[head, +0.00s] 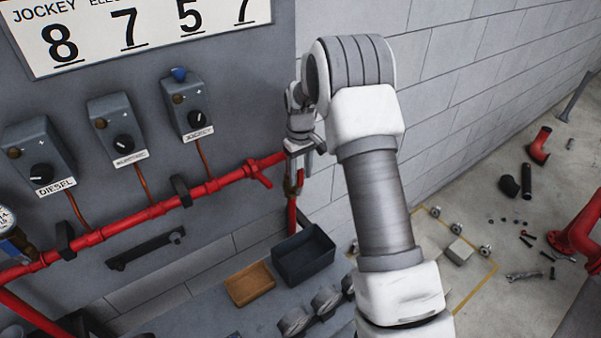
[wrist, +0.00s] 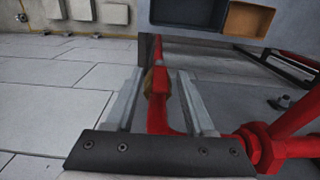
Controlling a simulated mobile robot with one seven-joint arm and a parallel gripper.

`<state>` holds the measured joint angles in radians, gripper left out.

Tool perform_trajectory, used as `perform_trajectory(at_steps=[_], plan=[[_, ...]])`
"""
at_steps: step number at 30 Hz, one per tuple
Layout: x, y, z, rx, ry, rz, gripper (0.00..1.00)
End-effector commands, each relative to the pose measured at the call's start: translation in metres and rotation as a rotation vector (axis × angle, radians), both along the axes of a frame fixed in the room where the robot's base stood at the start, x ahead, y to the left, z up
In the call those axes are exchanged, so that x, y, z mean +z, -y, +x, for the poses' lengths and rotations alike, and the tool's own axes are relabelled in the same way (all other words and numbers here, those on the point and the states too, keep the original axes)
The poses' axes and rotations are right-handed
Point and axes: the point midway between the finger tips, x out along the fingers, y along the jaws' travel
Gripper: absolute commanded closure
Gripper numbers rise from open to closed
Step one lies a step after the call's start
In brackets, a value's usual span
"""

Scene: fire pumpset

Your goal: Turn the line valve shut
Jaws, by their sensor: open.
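The line valve shows in the wrist view as a red lever (wrist: 160,88) with a brass-coloured part beside it, at the vertical red pipe. My gripper (wrist: 159,76) is open, with one grey finger on each side of the red lever. I cannot tell whether either finger touches it. In the head view my gripper (head: 303,155) is at the right end of the red pipe (head: 150,212), and it hides most of the valve.
A black bin (head: 304,257) and an orange-brown tray (head: 249,284) sit below the pipe. Three grey control boxes (head: 122,128) with knobs hang on the panel to the left. A block wall (head: 450,80) stands behind my arm. Loose fittings and tools lie on the floor at right.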

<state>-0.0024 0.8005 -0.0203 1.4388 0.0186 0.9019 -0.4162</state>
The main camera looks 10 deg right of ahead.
Motion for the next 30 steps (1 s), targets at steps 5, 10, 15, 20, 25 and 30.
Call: perform_trajectory(at_steps=[5,10,15,20,25,30], plan=[[-0.0033,0.0000,-0.0002,0.000,-0.001,0.000,0.46],[-0.0031,-0.0001,-0.0001,0.000,-0.001,0.000,0.52],[-0.0029,-0.0001,-0.0001,0.000,0.000,0.000,0.82],[-0.0028,-0.0001,-0.0001,0.000,0.000,0.000,1.00],[-0.0026,-0.0001,0.0000,0.000,0.000,0.000,1.00],[-0.0025,0.0000,0.0000,0.000,0.000,0.000,1.00]])
